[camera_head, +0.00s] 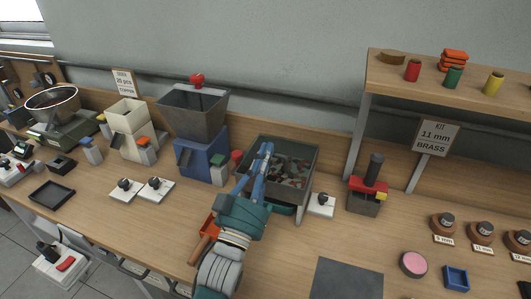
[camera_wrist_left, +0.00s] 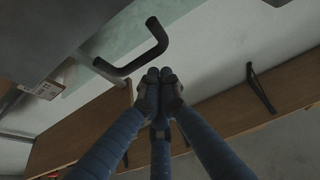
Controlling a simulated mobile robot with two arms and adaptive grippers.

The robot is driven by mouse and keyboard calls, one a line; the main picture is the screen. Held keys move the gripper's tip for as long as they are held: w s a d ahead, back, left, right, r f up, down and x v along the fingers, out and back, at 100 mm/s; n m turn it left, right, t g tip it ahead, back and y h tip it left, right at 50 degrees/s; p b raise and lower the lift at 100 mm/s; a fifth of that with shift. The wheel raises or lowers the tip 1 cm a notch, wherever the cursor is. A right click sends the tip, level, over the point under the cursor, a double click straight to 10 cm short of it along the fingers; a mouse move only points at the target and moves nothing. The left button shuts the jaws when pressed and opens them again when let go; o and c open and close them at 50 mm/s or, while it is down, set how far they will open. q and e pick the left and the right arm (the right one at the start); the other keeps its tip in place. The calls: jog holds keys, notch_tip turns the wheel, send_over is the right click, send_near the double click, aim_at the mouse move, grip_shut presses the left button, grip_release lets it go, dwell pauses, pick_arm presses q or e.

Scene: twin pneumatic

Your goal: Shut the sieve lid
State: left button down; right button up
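A dark grey box (camera_head: 311,160) with mixed small coloured pieces inside stands at the back middle of the bench; I take it for the sieve. My left gripper (camera_head: 266,150) is in front of its left part, its blue fingers pointing up and away. In the left wrist view the fingertips (camera_wrist_left: 158,78) are together, with nothing seen between them. A black bent handle (camera_wrist_left: 132,57) is just above and left of the tips, apart from them in the picture. A pale greenish panel (camera_wrist_left: 112,38) lies behind the handle; it may be the lid. No lid is distinct in the head view.
A grey hopper on a blue base (camera_head: 196,155) stands close left of the box. A red-topped press (camera_head: 368,190) and a small white switch block (camera_head: 322,206) stand right. A raised shelf (camera_head: 400,70) is at the right.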

pick_arm(q)
jog(key=f+b, duration=0.1)
jog(key=b, duration=0.1)
jog(key=s+f+t+b, duration=0.1)
jog(key=f+b, duration=0.1)
jog(key=shift+a+f, duration=0.15)
jog(key=shift+f, duration=0.05)
pick_arm(e)
jog(key=f, duration=0.2)
jog(key=s+f, duration=0.1)
jog(key=f, duration=0.1)
jog(key=shift+s+f, duration=0.1)
jog(key=shift+s, duration=0.1)
